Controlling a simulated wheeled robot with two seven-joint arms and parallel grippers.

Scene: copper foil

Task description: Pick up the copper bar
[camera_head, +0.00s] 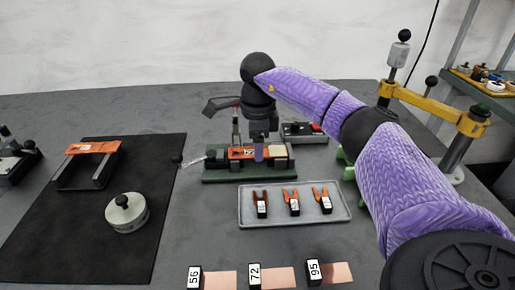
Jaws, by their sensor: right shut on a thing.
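A copper bar (243,153) lies on the dark green fixture (222,173) in the middle of the table. My right arm, in a purple sleeve, comes in from the right. My right gripper (259,152) points down over the fixture and is shut on the copper bar, partly hiding it. The bar appears still at the height of the fixture; I cannot tell whether it is clear of it. Another copper piece (93,148) lies across a dark stand on the black mat at the left. My left gripper is not in view.
A grey tray (288,221) with several copper forks sits in front of the fixture. Copper sheets (275,277) with numbered black blocks lie at the front edge. A round weight (127,213) stands on the black mat (60,232). A yellow-armed press (428,105) stands at the right.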

